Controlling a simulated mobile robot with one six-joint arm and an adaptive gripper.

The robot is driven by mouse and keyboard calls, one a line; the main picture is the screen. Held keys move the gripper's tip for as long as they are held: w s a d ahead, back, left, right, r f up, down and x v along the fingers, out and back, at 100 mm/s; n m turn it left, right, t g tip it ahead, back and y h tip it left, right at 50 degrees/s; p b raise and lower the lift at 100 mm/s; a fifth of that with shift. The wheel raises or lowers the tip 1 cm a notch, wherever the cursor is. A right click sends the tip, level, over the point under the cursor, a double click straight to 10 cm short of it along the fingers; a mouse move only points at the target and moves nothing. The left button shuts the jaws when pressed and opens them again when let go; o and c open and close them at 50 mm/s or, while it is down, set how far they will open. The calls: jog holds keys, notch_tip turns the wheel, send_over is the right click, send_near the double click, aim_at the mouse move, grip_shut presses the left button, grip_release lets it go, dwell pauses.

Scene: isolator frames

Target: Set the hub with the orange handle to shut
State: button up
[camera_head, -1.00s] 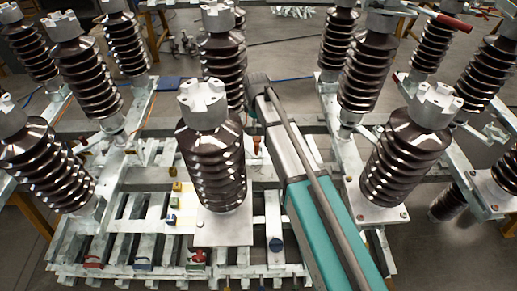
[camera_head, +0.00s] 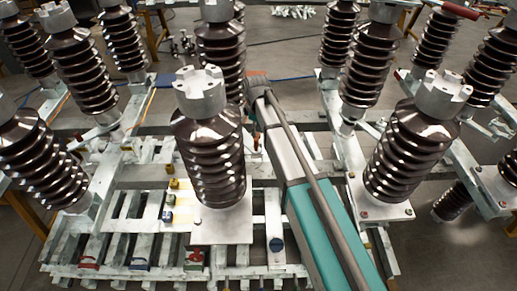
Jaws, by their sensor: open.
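No hub with a clearly orange handle can be made out. A small orange-red part (camera_head: 256,141) shows just left of my arm, behind the central insulator; I cannot tell what it is. At the front of the frame are a red handle (camera_head: 88,262), a blue one (camera_head: 140,264) and a red and green one (camera_head: 193,260). My teal and grey arm reaches from the bottom right up past the central insulator (camera_head: 208,150).
Tall brown insulators with grey caps stand close on both sides, including one at the right (camera_head: 410,150) and one at the left (camera_head: 38,165). Small yellow blocks (camera_head: 170,199) sit on a pale plate left of centre. A dark blue knob (camera_head: 276,244) is beside my arm.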

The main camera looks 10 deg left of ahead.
aim_at(257, 144)
jog(key=shift+f+b, duration=4.4)
jog(key=shift+f, duration=0.3)
grip_shut()
